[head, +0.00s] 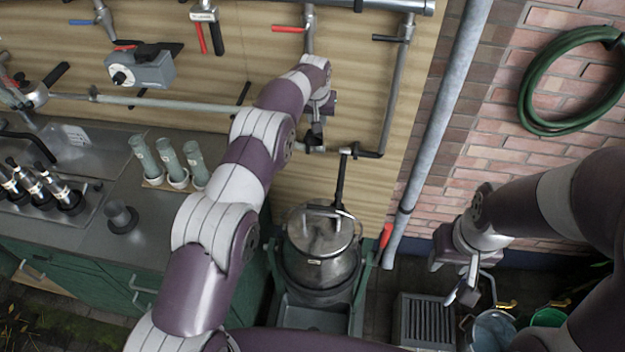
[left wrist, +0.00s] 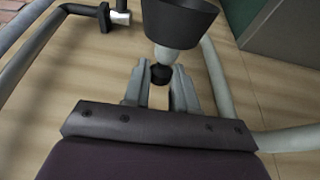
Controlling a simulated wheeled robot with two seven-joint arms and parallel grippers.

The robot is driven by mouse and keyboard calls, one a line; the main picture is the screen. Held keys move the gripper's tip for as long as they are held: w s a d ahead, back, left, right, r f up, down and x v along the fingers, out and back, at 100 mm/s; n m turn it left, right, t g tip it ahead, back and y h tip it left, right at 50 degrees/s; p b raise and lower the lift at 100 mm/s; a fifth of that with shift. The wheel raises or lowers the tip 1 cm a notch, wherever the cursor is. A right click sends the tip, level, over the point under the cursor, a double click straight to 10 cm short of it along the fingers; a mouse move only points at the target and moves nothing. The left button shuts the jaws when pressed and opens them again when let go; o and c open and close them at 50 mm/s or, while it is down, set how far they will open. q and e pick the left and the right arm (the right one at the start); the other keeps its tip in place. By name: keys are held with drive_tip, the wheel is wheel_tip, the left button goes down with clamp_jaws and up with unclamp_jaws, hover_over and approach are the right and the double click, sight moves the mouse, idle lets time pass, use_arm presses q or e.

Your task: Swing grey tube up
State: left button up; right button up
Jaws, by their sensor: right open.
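A long grey tube (head: 440,110) runs down in front of the brick wall, with a dark collar and a shorter lower piece (head: 396,240) that has a red tag beside it. A thinner grey pipe (head: 393,95) runs on the wooden board; I cannot tell which one is meant. My left gripper (head: 316,138) is at the board, left of both. In the left wrist view its fingers (left wrist: 160,82) stand on either side of a small black knob under a dark cup-shaped part (left wrist: 180,20); I cannot tell whether they grip it. My right gripper (head: 470,288) is open and empty, low at the right.
A metal churn (head: 322,270) stands in a green frame below my left arm. A green hose (head: 545,95) hangs on the bricks. A grey grate (head: 425,318) and buckets (head: 492,330) are near my right gripper. A counter with cups (head: 145,160) is at left.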

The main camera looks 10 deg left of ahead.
use_arm(q)
drive_tip(key=o, duration=0.5)
drive_tip(key=shift+f, duration=0.15)
drive_tip(key=p+v, duration=0.2)
drive_tip(key=v, duration=0.4)
drive_tip(key=shift+w, duration=0.1)
drive_tip(key=shift+s+r+p, duration=0.3)
drive_tip(key=shift+r+p, duration=0.05)
drive_tip(key=shift+r, duration=0.25)
